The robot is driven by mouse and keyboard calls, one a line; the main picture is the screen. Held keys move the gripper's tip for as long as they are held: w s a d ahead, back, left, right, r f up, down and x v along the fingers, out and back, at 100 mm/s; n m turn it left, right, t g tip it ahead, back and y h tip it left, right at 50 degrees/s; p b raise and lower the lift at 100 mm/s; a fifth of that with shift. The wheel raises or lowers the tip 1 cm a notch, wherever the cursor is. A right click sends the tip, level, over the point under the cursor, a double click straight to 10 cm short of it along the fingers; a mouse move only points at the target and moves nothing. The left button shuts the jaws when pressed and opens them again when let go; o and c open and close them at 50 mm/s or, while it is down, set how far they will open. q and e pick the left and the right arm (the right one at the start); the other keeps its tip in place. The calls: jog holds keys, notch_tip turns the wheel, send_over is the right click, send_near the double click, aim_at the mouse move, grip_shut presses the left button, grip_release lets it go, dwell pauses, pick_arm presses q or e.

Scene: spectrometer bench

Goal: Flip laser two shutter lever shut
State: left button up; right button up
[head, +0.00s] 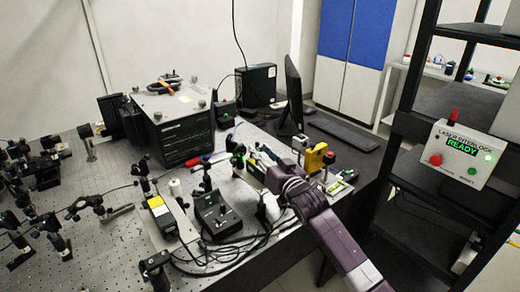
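My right arm comes in from the lower right, and its dark gripper (256,164) is over the bench beside small green and black parts. The gripper is small and partly merged with the clutter, so I cannot tell how far its fingers are apart or whether they touch anything. A black box with a yellow label (160,213), possibly a laser, lies on the optical table to the left of the gripper. I cannot make out a shutter lever or tell which unit is laser two. My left gripper is not in view.
A black control box with knobs (217,214) and loose cables lie in front of the gripper. A yellow device (315,158) stands right of it. A large instrument (178,122) stands behind. An interlock panel (463,154) reading READY is on the right rack.

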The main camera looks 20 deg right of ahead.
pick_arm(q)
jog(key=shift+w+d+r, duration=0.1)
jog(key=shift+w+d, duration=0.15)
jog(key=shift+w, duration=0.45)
pick_arm(e)
jog(key=shift+w+a, duration=0.1)
jog(key=shift+w, duration=0.25)
jog(key=c, duration=0.8)
jog(key=shift+a+n, duration=0.1)
jog(key=shift+n, duration=0.2)
grip_shut()
jog(key=shift+s+a+n, duration=0.15)
jog(key=shift+a+n, duration=0.15)
jog(key=shift+n, duration=0.6)
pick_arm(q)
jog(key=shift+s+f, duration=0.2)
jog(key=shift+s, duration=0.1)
pick_arm(e)
jog(key=o, duration=0.8)
grip_release()
